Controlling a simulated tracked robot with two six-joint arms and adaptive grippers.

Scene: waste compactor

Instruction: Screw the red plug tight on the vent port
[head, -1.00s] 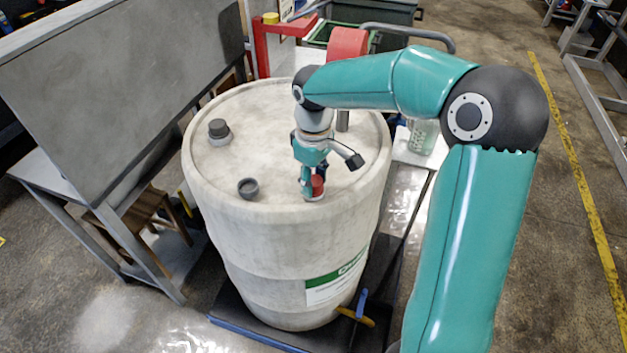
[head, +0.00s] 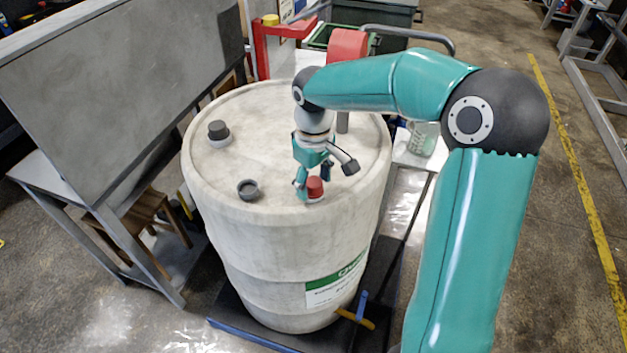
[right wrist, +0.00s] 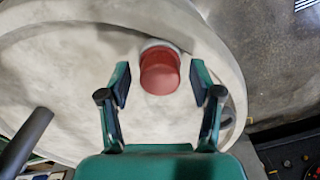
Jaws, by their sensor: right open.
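The red plug (head: 315,186) sits upright at the near edge of the white drum's top, on the pale collar of the vent port (head: 314,199). Most of the port is hidden under the plug. My right gripper (head: 314,184) points down at the plug with its fingers apart. In the right wrist view, the red plug (right wrist: 160,74) lies between the spread fingertips of my right gripper (right wrist: 160,84), with a gap on each side. My left gripper is not in view.
The white drum (head: 250,240) stands on a dark, blue-edged base. A dark-capped fitting (head: 219,131) and a small dark ring-shaped fitting (head: 248,189) are on its top. A grey panel (head: 120,75) stands at the left, and a red frame (head: 262,50) behind.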

